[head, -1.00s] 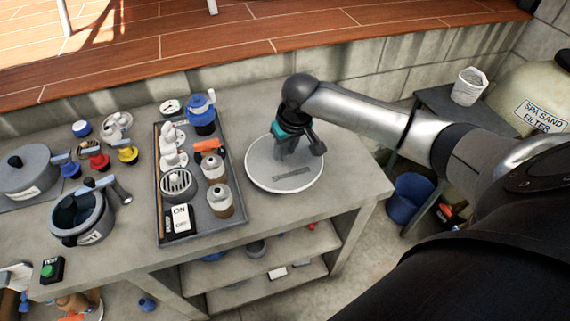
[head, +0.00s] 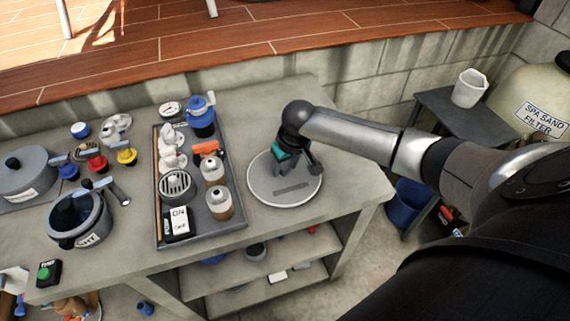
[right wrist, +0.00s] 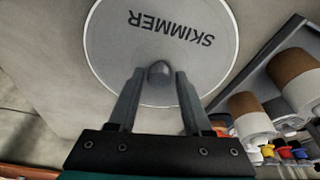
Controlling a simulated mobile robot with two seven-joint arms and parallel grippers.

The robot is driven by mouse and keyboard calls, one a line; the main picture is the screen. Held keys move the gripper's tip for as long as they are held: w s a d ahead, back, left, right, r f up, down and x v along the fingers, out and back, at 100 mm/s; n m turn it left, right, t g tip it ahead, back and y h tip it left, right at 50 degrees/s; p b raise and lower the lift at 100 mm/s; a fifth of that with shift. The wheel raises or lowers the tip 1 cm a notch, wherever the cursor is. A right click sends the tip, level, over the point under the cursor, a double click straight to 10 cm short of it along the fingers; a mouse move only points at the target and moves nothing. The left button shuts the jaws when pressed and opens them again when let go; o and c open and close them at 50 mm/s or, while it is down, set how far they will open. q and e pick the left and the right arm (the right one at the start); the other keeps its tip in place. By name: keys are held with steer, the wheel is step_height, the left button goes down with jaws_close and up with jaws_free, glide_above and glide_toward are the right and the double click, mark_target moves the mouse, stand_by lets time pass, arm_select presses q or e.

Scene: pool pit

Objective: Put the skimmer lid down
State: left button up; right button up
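The skimmer lid (head: 262,185) is a round pale grey disc with a white rim, lying level at or just above the right part of the bench top. Any small gap under it is hard to tell. My right gripper (head: 283,172) is over the lid, pointing down. In the right wrist view, the lid (right wrist: 115,40) shows the word SKIMMER, and its dark round knob sits between the fingertips of my right gripper (right wrist: 160,75), which look closed on it. My left gripper is not in view.
A grey tray (head: 226,225) with bottles and fittings stands close left of the lid. Bare bench (head: 345,180) lies right of the lid, up to the edge. A side table with a white bucket (head: 469,88) stands beyond.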

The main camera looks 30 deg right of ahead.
mark_target(291, 184)
steer(key=shift+o, duration=1.1)
steer(key=shift+r, duration=0.15)
steer(key=p+v, duration=0.2)
steer(key=v, duration=1)
